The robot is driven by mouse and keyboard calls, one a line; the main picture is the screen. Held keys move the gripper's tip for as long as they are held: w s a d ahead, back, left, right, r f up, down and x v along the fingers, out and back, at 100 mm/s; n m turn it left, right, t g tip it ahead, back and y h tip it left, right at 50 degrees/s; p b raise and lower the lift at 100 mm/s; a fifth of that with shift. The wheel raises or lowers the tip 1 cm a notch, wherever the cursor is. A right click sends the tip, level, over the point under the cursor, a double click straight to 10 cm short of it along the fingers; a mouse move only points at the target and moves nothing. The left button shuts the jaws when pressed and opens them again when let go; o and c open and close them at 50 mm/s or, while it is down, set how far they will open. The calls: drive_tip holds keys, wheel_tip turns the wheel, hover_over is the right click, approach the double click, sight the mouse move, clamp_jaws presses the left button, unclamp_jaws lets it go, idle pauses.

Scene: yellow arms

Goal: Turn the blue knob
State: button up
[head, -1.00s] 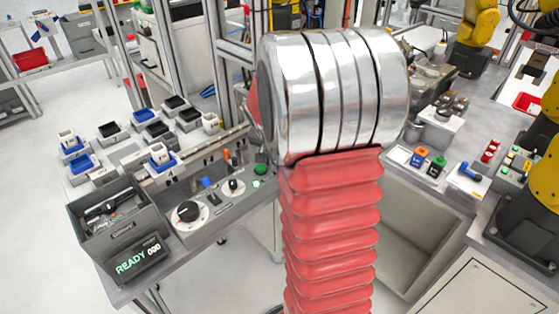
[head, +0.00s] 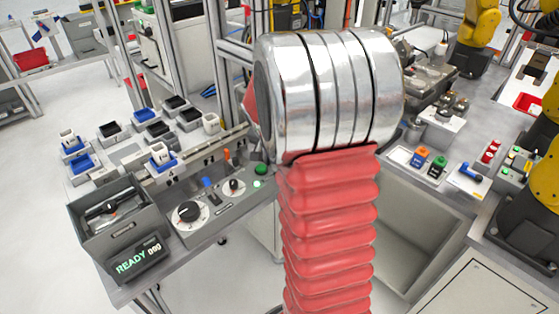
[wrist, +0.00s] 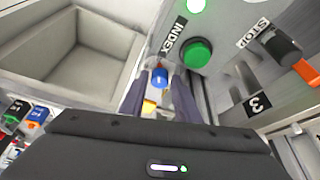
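A blue knob (wrist: 159,78) shows in the wrist view, beside the panel labelled INDEX. My gripper (wrist: 160,90) has its two dark fingers on either side of it, with a gap between them. Whether the fingers touch the knob is unclear. In the head view my arm's metal wrist and red bellows hide the gripper and this knob. The panel's green button (wrist: 197,53) lies right of the knob. A blue lever (head: 208,183) stands on the control panel (head: 225,205) in the head view.
Near the gripper are a STOP label and an orange lever (wrist: 306,71). A grey bin (wrist: 75,45) opens at upper left. A display (head: 138,257) reads READY. A black dial (head: 188,211) sits on the panel. Yellow arms (head: 535,200) stand at the right.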

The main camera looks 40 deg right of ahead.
drive_tip(key=v, duration=1.3)
drive_tip(key=shift+a+r, duration=0.2)
drive_tip(key=shift+r, duration=0.15)
drive_tip(key=shift+s, duration=0.15)
drive_tip(key=s+a+n+t+y, duration=0.1)
drive_tip(key=s+a+n, duration=0.3)
drive_tip(key=a, duration=0.4)
drive_tip(key=s+a+n+t+y, duration=0.1)
drive_tip(key=s+a+n, duration=0.4)
drive_tip(key=a, duration=0.4)
drive_tip(key=s+a+r+n+t+y, duration=0.1)
drive_tip(key=s+a+n+t+y, duration=0.1)
drive_tip(key=s+a+n, duration=0.3)
drive_tip(key=shift+s+a, duration=0.7)
drive_tip(key=shift+a, duration=1.4)
